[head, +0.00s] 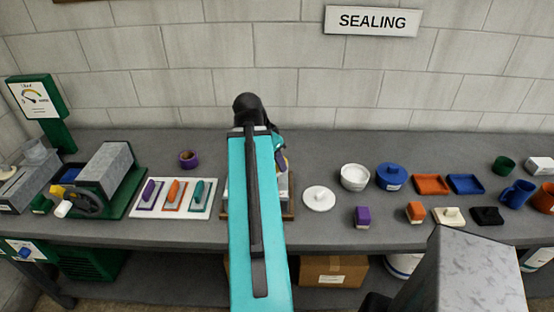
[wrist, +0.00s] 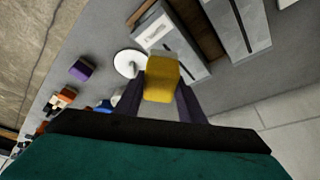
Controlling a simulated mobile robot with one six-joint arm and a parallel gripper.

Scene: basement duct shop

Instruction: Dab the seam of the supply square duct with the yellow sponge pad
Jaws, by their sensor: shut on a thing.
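My gripper (wrist: 161,92) is shut on the yellow sponge pad (wrist: 162,80), which sits between its two dark fingers in the wrist view. Just beyond the pad is a grey square duct (wrist: 186,50) with a pale label on its end. A second grey duct (wrist: 237,25) lies alongside it, with a brown wooden base (wrist: 199,28) between them. In the head view my teal arm hides the pad and most of these ducts; the edge of the wooden base (head: 291,212) shows.
A white lid (head: 319,199) and a purple block (head: 362,217) lie right of my arm, with bowls, trays and blocks beyond. A grey metal box (head: 465,270) rises at front right.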

